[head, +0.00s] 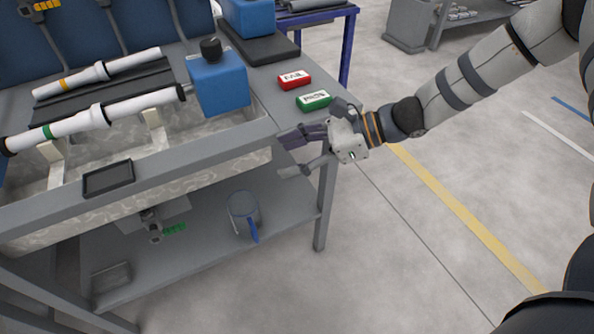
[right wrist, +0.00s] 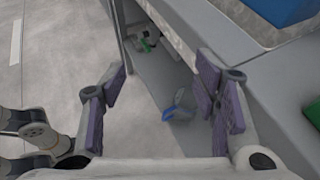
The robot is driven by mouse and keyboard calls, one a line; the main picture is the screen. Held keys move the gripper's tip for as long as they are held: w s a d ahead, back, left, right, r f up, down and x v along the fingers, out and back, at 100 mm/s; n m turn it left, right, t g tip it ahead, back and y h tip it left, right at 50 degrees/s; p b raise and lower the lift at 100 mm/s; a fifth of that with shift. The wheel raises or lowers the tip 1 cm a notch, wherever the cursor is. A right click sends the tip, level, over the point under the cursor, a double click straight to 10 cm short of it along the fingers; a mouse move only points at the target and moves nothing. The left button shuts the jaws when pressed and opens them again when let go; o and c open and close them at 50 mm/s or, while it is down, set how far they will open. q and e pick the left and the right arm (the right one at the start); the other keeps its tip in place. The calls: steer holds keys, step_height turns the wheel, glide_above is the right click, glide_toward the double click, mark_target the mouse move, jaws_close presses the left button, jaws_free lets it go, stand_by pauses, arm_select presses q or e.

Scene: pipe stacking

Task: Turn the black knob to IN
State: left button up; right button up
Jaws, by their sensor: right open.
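The black knob (head: 210,48) sits on top of a blue box (head: 218,84) at the right end of the workbench basin. I cannot read any IN marking. My right gripper (head: 286,156) is open and empty at the bench's front right corner, well to the right of and in front of the knob. In the right wrist view its two purple-padded fingers (right wrist: 162,90) are spread apart, with nothing between them but the lower shelf area behind. The knob does not show in the right wrist view. My left gripper is not in view.
Red (head: 294,80) and green (head: 313,100) labelled blocks lie on the bench's right end. White pipes (head: 105,112) lie across the basin. A black tray (head: 108,178) is on the front rim. A mug (head: 243,212) stands on the lower shelf. The floor to the right is clear.

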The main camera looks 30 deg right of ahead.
steer(key=shift+s+a+f+n+g, duration=0.3)
steer(key=shift+s+a+f+g, duration=0.25)
steer(key=shift+s+f, duration=0.25)
